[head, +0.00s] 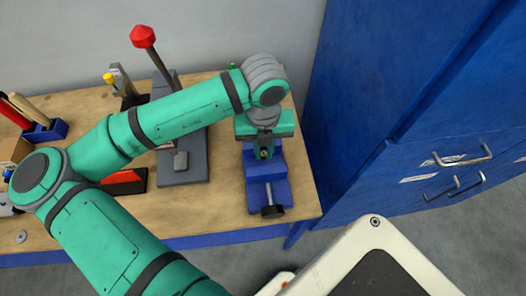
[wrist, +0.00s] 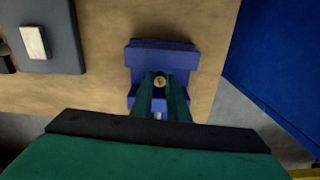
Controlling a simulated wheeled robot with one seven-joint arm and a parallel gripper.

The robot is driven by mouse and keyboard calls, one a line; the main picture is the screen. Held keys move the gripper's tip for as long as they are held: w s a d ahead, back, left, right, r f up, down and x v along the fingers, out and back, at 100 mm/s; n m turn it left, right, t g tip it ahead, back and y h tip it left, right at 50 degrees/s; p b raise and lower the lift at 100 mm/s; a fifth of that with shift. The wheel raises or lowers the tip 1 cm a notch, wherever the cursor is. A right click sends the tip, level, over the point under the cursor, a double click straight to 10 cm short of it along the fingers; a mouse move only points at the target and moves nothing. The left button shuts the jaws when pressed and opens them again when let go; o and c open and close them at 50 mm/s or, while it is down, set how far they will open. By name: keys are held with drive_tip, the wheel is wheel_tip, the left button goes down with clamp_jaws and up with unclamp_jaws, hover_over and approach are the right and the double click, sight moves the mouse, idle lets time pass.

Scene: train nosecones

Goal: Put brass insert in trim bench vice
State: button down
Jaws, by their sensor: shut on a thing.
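The blue trim bench vice (head: 268,190) stands near the right end of the wooden bench, its dark screw handle toward the front edge. It also shows in the wrist view (wrist: 138,60). My gripper (head: 264,152) points down over the vice. In the wrist view its two green fingers (wrist: 161,88) are shut on the small round brass insert (wrist: 160,81), which lies in line with the vice's middle. I cannot tell whether the insert touches the vice or is just above it. In the head view my wrist and fingers hide most of the insert and the vice's rear part.
A grey press with a red-knobbed lever (head: 143,37) stands left of the vice on the bench (head: 228,204). A red-and-black box (head: 124,181) and a blue tool holder (head: 45,131) are further left. A tall blue cabinet (head: 390,110) stands close on the right.

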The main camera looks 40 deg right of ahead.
sight(264, 153)
drive_tip(key=f, duration=0.2)
drive_tip(key=shift+w+f, duration=0.2)
drive_tip(key=shift+f, duration=0.1)
drive_tip(key=shift+s+f, duration=0.2)
drive_tip(key=shift+f, duration=0.1)
drive_tip(key=shift+f, duration=0.1)
drive_tip(key=c, duration=1.7)
unclamp_jaws()
wheel_tip(264, 153, up, 12)
drive_tip(key=shift+r, duration=0.15)
